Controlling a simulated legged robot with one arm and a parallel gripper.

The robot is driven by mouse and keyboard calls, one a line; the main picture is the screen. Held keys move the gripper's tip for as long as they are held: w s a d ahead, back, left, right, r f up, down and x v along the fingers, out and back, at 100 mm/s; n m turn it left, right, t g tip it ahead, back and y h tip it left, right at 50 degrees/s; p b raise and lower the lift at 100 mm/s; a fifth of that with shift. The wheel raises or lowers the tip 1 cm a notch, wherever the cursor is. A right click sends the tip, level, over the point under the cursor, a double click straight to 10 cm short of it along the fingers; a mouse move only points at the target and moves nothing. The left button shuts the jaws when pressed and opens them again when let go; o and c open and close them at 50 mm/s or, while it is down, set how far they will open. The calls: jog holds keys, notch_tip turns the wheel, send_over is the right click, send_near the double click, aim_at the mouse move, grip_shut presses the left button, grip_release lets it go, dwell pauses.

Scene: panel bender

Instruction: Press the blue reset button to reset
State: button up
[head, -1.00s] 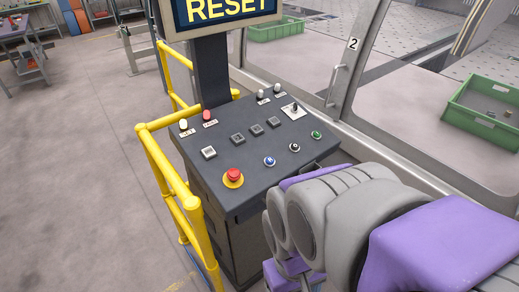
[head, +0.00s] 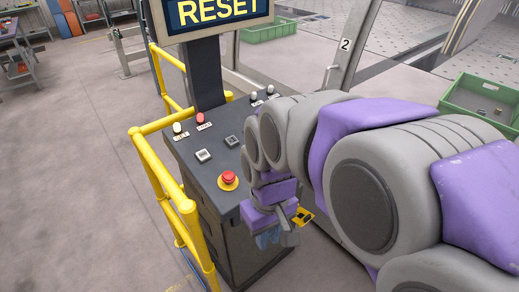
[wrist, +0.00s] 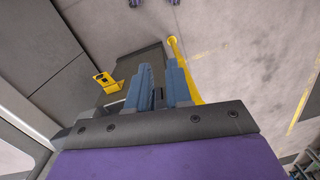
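The dark control console (head: 205,180) stands left of my arm in the head view. The blue button is hidden behind my arm in the head view and does not show in the wrist view. My gripper (head: 268,238) points downward in front of the console's near edge, lower than the panel top. Its blue-grey fingers also show in the wrist view (wrist: 160,75), a little apart with nothing between them. A screen (head: 217,10) above the console reads RESET.
A red emergency button (head: 228,178) on a yellow base sits on the panel near my gripper. Square dark buttons and white and red knobs lie behind it. Yellow rails (head: 165,150) border the console's left. A yellow-and-black item (head: 303,217) shows beside my gripper. Green crates (head: 482,100) stand right.

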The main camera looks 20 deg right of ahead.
jog(key=shift+n+t+y, duration=0.3)
jog(key=shift+n+t, duration=0.5)
jog(key=w+d+r, duration=0.1)
jog(key=w, duration=0.4)
jog(key=w+d, duration=0.2)
jog(key=w, duration=0.4)
jog(key=w+d+r, duration=0.1)
jog(key=w, duration=0.5)
jog(key=shift+w+d+r+p, duration=0.1)
jog(key=shift+d+r+p, duration=0.05)
jog(key=shift+r+p, duration=0.25)
grip_shut()
jog(key=w+d+f+t, duration=0.1)
jog(key=w+d+f, duration=0.1)
jog(key=w+d, duration=0.9)
jog(key=w+p, duration=0.1)
jog(key=w, duration=0.2)
jog(key=shift+w+d+t, duration=0.15)
jog(key=shift+t, duration=0.15)
jog(key=shift+r, duration=0.1)
